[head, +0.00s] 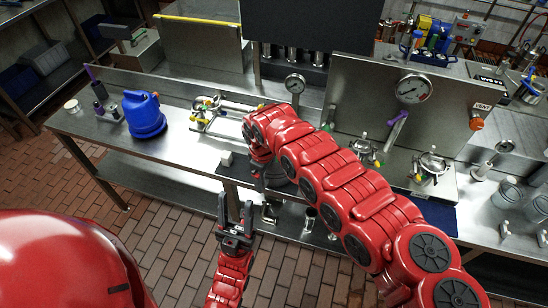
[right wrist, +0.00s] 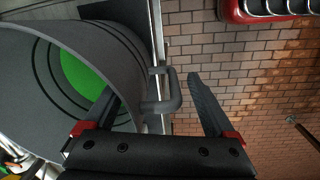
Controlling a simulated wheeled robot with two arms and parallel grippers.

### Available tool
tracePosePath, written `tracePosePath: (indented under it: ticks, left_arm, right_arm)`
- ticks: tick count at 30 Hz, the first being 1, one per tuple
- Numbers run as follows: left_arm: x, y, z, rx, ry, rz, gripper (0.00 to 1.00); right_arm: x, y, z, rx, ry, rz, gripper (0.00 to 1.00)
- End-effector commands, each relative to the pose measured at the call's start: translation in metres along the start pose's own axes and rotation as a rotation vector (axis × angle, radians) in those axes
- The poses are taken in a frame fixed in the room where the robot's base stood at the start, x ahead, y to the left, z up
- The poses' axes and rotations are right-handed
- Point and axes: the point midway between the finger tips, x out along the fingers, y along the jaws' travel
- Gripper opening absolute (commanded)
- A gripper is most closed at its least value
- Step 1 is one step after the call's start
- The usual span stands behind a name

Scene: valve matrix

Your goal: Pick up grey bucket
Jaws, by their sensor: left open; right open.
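The grey bucket (right wrist: 75,45) fills the left of the right wrist view, its open mouth showing a green patch (right wrist: 82,75) inside. A side handle (right wrist: 168,92) juts from it. My right gripper (right wrist: 150,90) is open at the bucket's wall; one finger reaches across the rim toward the inside, the other is outside beyond the handle. I cannot tell whether they touch. In the head view my right arm hides most of this spot. My left gripper (head: 235,208) is open and empty, over the brick floor in front of the bench.
The steel bench (head: 185,150) holds a blue jug (head: 144,114), yellow-handled valve piping (head: 212,112) and a panel with a gauge (head: 412,88). Metal buckets (head: 507,193) stand at the right. The bench's front edge lies close to both grippers. Brick floor (head: 170,235) is free in front.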

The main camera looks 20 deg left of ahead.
Motion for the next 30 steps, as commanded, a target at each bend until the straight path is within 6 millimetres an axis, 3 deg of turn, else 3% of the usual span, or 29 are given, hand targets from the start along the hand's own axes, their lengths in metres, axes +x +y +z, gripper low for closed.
tracePosePath:
  ticks: [6, 13, 27, 28, 30]
  left_arm:
    - [0.006, 0.0, -0.001, 0.0, 0.0, 0.0, 0.5]
    - [0.005, 0.0, -0.001, 0.0, 0.0, 0.0, 0.5]
    - [0.005, 0.0, -0.001, 0.0, 0.0, 0.0, 0.5]
    - [0.005, 0.0, -0.001, 0.0, 0.0, 0.0, 0.5]
    - [0.005, 0.0, -0.001, 0.0, 0.0, 0.0, 0.5]
  right_arm:
    - [0.019, -0.001, 0.0, 0.0, -0.002, -0.002, 0.9]
    - [0.02, 0.0, 0.0, 0.0, -0.001, 0.0, 0.9]
    - [0.02, 0.0, 0.0, 0.0, -0.001, -0.001, 0.05]
    - [0.02, 0.0, 0.0, 0.0, -0.001, -0.001, 0.0]
    - [0.02, -0.001, 0.0, 0.0, -0.001, -0.001, 0.0]
